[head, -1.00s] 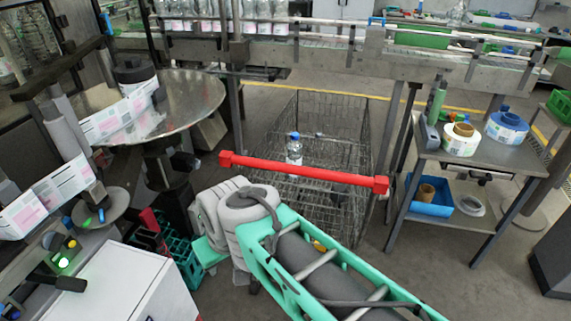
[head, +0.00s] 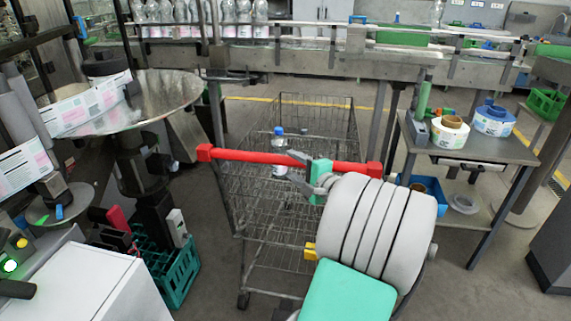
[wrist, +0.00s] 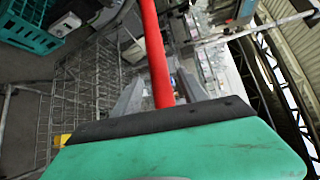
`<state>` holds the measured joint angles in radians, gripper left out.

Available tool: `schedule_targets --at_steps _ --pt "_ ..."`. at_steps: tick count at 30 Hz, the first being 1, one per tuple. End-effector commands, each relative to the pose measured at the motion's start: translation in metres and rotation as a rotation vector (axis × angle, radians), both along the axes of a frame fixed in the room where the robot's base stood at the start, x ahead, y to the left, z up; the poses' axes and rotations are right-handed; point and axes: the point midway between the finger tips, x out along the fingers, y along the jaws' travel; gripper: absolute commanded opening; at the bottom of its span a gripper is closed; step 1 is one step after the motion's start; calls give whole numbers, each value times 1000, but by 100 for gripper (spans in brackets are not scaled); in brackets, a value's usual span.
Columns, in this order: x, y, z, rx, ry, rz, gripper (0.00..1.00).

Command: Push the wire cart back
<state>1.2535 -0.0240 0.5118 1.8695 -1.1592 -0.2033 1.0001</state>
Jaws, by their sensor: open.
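The wire cart (head: 265,225) is a grey mesh trolley with a red handle bar (head: 245,154) across its near top edge. Its basket reaches under the conveyor. A clear bottle with a blue cap (head: 279,150) stands inside it. My gripper (head: 296,168) is at the handle, right of its middle, with its two fingers apart. In the wrist view, the red handle (wrist: 157,55) passes between the open fingers (wrist: 160,92). I cannot tell whether they touch it. My arm hides the cart's lower right part.
A side table (head: 475,148) with label reels stands to the right. A round metal table (head: 165,100) and a green crate (head: 175,265) stand to the left. Some bare floor shows between cart and crate.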

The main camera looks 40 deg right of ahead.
Motion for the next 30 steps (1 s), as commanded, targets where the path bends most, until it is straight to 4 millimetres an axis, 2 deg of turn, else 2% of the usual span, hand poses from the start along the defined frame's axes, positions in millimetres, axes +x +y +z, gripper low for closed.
schedule_targets --at_steps 3,6,9,16,30 --pt "24 -1 -3 0 2 4 50" --pt "36 -3 -5 0 3 3 50" --pt "42 -4 -6 -1 2 3 50" --pt "43 -4 -6 -3 3 1 50" --pt "43 -4 -6 -2 3 2 11"
